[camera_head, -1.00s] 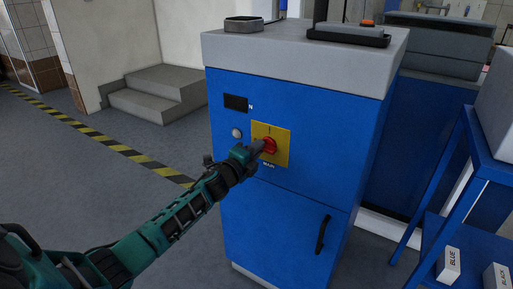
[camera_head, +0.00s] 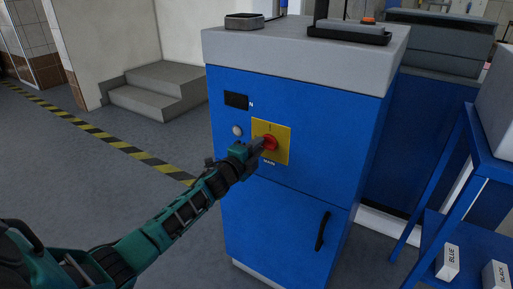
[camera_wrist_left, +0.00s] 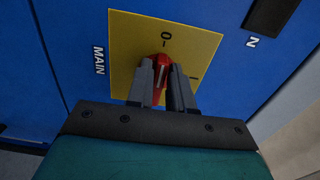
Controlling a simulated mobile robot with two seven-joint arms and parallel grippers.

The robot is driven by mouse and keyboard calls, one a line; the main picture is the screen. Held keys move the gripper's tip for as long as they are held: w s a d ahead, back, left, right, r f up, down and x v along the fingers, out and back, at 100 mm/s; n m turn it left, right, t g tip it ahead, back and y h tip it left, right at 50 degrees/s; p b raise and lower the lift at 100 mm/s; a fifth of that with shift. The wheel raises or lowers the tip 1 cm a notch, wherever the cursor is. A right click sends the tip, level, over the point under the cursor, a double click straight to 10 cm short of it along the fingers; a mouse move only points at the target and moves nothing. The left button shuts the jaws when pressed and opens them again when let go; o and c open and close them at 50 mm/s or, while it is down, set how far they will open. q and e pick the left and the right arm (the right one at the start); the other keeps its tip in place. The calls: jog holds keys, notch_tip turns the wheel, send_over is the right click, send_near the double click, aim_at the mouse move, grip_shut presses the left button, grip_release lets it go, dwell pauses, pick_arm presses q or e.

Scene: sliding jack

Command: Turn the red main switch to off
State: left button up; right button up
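The red main switch (camera_head: 270,143) sits on a yellow plate (camera_head: 284,150) on the front of a blue cabinet (camera_head: 300,185). My left gripper (camera_head: 259,147) is at the switch, its dark fingers pointing at the plate. In the left wrist view the fingers (camera_wrist_left: 164,85) lie on both sides of the red switch (camera_wrist_left: 162,66), close against it. They hide part of the knob. The knob's visible end points toward the "0" mark on the yellow plate (camera_wrist_left: 205,45); the "I" mark is to the right. My right gripper is not in view.
A small dark display (camera_head: 236,100) and a round light button (camera_head: 237,131) are beside the plate. A black door handle (camera_head: 322,231) is lower down. A blue stand (camera_head: 478,165) with labelled boxes is at right. Floor at left is free.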

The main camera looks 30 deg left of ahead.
pick_arm(q)
jog(key=o, duration=0.3)
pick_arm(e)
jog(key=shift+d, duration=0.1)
pick_arm(q)
jog(key=s+p, duration=0.1)
jog(key=s, duration=1.2)
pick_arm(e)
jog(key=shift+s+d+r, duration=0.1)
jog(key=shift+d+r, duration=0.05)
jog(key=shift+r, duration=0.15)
pick_arm(q)
jog(key=s+d+f+n+g+h+p, duration=0.1)
jog(key=s+d+f+n+g, duration=0.2)
jog(key=s+d+f+n, duration=0.4)
jog(key=s+d+f+n+g+h+p, duration=0.1)
jog(key=s+d+f+n+g+p, duration=0.1)
jog(key=s+d+f+n+g, duration=0.2)
jog(key=s+d+f+n, duration=0.3)
jog(key=s+d+n, duration=0.1)
jog(key=s+d, duration=0.4)
jog(key=shift+d+p, duration=0.3)
jog(key=shift+d, duration=0.15)
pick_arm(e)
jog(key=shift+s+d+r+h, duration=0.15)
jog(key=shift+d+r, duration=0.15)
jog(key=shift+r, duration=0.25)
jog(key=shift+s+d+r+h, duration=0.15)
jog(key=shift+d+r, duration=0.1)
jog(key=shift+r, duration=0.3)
